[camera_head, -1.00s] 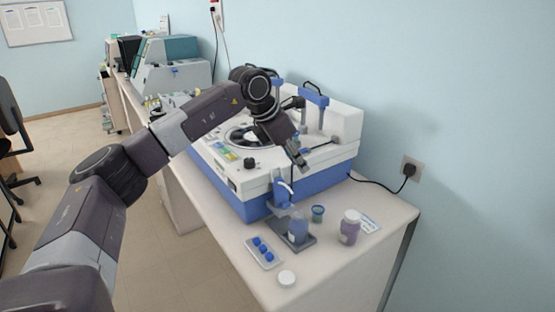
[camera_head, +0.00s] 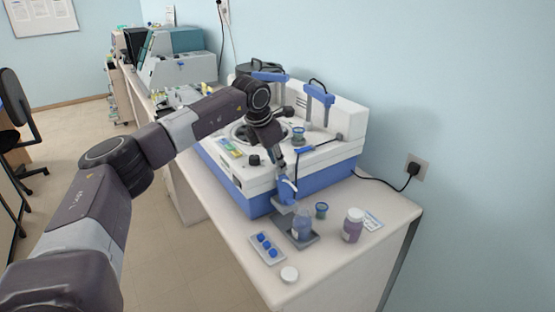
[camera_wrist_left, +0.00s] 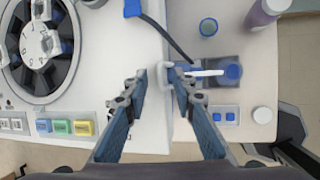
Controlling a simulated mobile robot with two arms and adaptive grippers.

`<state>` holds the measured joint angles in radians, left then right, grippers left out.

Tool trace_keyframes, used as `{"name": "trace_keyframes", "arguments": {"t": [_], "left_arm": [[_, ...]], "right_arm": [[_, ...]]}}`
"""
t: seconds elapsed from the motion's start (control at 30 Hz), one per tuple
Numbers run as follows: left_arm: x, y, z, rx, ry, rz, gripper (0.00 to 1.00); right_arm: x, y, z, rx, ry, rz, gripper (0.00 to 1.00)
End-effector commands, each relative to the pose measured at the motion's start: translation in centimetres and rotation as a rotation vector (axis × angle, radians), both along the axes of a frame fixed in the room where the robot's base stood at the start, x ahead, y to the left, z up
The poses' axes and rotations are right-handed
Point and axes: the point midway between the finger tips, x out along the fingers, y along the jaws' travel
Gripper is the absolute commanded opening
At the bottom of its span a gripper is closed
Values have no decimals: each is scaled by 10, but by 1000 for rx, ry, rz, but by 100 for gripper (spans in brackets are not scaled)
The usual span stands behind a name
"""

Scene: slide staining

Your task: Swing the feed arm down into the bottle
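The blue feed arm (camera_head: 287,192) stands at the front face of the white and blue stainer (camera_head: 262,203), with a pale curved tube on it. The bottle (camera_head: 302,229), translucent with bluish contents, stands just in front of it on a grey holder. In the left wrist view the white tube (camera_wrist_left: 207,73) points right toward the bottle spot (camera_wrist_left: 235,72). My left gripper (camera_head: 281,168) is at the feed arm's top. In the wrist view its fingers (camera_wrist_left: 158,75) are apart, with the white loop between the tips; contact is unclear. My right gripper is out of view.
A small green-blue cup (camera_head: 321,210) and a purple bottle with a white lid (camera_head: 352,225) stand right of the holder. A tray of blue caps (camera_head: 268,248) and a white lid (camera_head: 289,274) lie in front. A black power cable (camera_head: 385,183) runs to the wall.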

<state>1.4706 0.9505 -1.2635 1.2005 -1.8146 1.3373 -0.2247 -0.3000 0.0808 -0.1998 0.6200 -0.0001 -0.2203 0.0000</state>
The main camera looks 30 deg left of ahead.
Motion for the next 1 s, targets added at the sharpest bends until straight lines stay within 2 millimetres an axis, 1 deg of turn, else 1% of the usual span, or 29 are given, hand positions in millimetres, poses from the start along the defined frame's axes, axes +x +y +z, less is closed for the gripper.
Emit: {"name": "trace_keyframes", "arguments": {"t": [0.13,0.17,0.37,0.77,1.0], "left_arm": [[0,0,0,0,0,0,24],[0,0,0,0,0,0,22],[0,-1,0,0,-1,0,0],[0,0,1,0,-2,0,0],[-1,9,2,31,-17,-1,0]], "right_arm": [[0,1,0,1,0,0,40],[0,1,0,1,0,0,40],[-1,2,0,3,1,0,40],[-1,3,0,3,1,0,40],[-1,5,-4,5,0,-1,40]]}}
